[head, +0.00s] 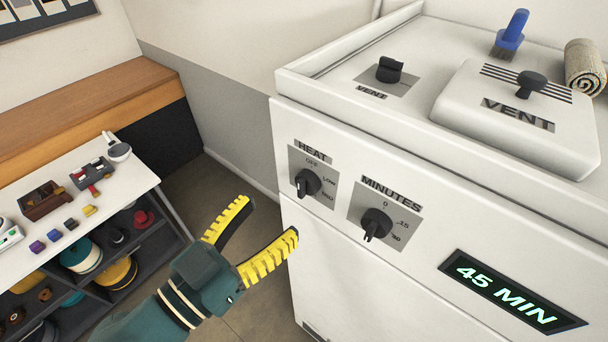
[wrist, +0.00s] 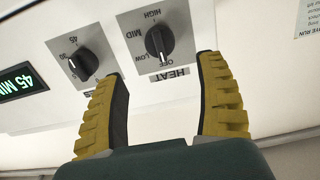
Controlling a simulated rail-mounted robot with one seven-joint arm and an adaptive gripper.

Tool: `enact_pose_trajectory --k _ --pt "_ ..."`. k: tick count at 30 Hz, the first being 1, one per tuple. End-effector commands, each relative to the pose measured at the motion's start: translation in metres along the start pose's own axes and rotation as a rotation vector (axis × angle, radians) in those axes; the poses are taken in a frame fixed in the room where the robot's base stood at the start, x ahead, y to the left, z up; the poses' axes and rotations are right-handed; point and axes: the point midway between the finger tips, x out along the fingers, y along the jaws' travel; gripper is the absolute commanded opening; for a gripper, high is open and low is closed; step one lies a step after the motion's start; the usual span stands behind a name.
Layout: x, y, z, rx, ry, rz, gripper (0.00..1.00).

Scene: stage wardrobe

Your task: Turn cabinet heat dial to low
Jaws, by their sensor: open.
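The heat dial (head: 307,182) is a black knob on a grey HEAT plate on the white cabinet's front (head: 350,262). My gripper (head: 271,217) is open and empty, with yellow ribbed fingers, below and left of the dial. In the wrist view the dial lies beyond and between the fingertips (wrist: 160,70), apparently untouched.
The minutes dial (head: 376,224) sits close right of the heat dial, with a 45 MIN display (head: 513,291) further right. A vent knob (head: 389,69), vent lid (head: 480,112), blue brush (head: 511,34) and rolled cloth (head: 584,67) are on top. A shelf table (head: 125,178) stands left.

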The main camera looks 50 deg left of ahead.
Motion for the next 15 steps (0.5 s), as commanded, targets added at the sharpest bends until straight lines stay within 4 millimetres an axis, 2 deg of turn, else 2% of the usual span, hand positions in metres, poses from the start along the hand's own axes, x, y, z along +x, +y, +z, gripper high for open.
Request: enact_pose_trajectory --k 3,9,15 --pt "0.03 0.002 -0.005 0.0 -0.001 0.007 0.72" --pt "0.071 0.001 -0.003 -0.001 -0.001 0.004 0.72" --pt "0.088 0.001 -0.001 0.001 0.0 0.001 0.72"
